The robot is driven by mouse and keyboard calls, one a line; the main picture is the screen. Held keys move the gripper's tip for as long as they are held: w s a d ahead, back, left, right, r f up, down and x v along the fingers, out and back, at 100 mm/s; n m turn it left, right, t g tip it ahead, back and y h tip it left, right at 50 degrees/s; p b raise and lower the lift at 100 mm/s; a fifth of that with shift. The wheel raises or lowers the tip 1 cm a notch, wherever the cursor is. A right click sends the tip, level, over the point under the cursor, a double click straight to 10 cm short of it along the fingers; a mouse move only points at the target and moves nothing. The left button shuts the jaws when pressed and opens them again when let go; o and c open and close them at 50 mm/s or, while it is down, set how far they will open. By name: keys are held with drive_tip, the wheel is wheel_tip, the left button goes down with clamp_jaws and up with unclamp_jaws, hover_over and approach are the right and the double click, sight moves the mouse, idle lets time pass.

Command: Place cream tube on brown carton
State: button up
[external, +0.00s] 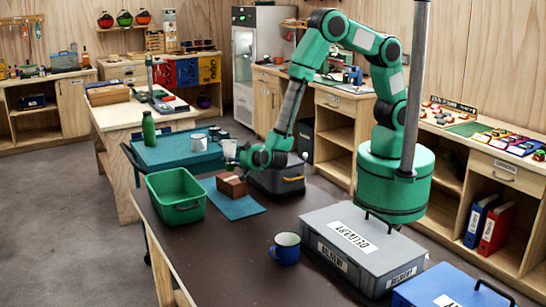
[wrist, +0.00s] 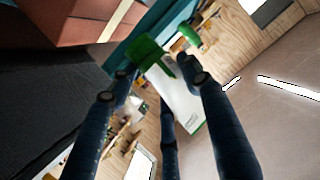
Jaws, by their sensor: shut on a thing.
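The cream tube is white with a green cap. It shows in the wrist view (wrist: 180,100) between the fingers of my gripper (wrist: 157,70), which is shut on it. In the external view the tube (external: 229,150) is a small pale shape at the end of my gripper (external: 238,154), held above the table. The brown carton (external: 231,186) sits below it on a teal mat, with a light tape strip on top. The carton also fills the upper left of the wrist view (wrist: 60,22). The tube appears apart from the carton.
A green bin (external: 175,207) stands left of the carton. A dark case (external: 276,182) stands close on its right. Pale mugs (external: 198,142) and a green bottle (external: 149,130) are behind. A blue mug (external: 286,248) and a grey crate (external: 330,225) are nearer the camera.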

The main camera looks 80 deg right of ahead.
drive_tip(key=shift+f+b, duration=0.35)
drive_tip(key=shift+f, duration=1.45)
drive_tip(key=shift+f, duration=0.1)
drive_tip(key=o, duration=1.2)
drive_tip(key=shift+s+a+r, duration=0.3)
drive_tip(key=shift+s, duration=0.05)
drive_tip(key=p+v, duration=0.1)
drive_tip(key=v, duration=1)
drive_tip(key=shift+p, duration=0.35)
